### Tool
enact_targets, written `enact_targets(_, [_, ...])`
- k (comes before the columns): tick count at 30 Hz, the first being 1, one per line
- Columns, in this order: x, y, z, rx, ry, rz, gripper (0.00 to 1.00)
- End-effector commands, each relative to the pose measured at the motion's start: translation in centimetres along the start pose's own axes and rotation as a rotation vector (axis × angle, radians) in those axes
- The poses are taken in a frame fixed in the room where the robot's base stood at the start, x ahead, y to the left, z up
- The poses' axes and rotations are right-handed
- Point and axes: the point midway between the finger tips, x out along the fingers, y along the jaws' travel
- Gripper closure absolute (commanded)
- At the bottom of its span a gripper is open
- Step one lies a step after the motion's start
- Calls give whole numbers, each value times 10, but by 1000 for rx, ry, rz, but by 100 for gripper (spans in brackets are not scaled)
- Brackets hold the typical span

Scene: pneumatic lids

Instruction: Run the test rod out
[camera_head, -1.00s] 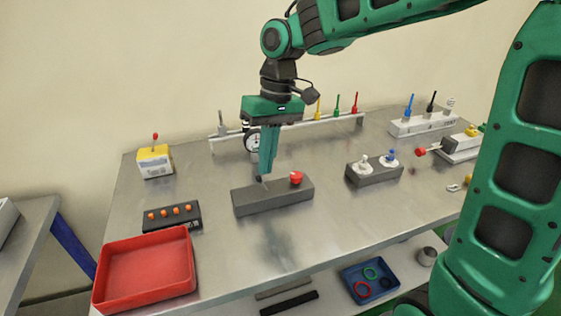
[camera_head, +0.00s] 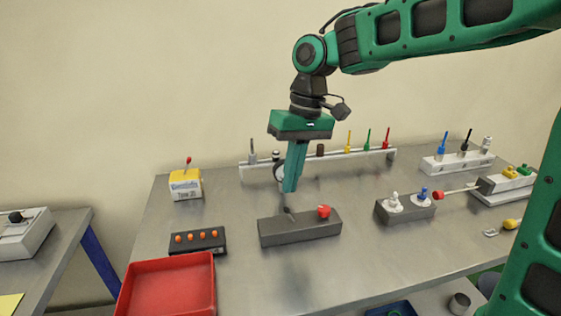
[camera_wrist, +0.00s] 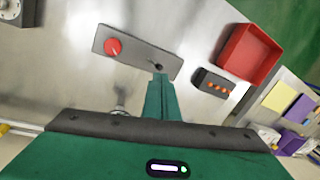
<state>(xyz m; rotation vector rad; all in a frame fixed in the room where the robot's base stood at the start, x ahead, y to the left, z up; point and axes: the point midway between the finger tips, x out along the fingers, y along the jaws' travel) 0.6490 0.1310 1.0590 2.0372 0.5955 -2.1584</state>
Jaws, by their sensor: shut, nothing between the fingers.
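The rod with a red ball tip (camera_head: 439,195) sticks out leftward from a grey block (camera_head: 505,188) with yellow and green tops at the right of the bench. A long bare stretch of rod shows between ball and block. A dark grey block (camera_head: 300,230) stands mid-bench with a red knob (camera_head: 323,211) and a small black lever (camera_head: 287,210). My gripper (camera_head: 290,190) is shut and empty just above the lever, apparently clear of it. In the wrist view the fingertips (camera_wrist: 161,76) are beside the lever (camera_wrist: 157,65); the red knob (camera_wrist: 113,47) is farther left.
A block with white and blue knobs (camera_head: 405,208) stands close to the ball tip. A rail (camera_head: 345,156) with coloured pegs and a gauge runs behind. A red tray (camera_head: 170,290), an orange-button box (camera_head: 198,240) and a yellow-topped box (camera_head: 186,184) are at left.

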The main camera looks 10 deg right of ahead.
Motion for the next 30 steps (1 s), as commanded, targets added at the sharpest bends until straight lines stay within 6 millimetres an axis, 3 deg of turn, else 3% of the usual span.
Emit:
enact_targets(6, [-34,-19,-7,3,2,0,100])
enact_targets(12, [-56,-30,-11,10,3,-1,100])
enact_targets(26, [-63,-33,-11,13,2,0,100])
enact_targets(30, [-62,-22,-6,45,8,4,100])
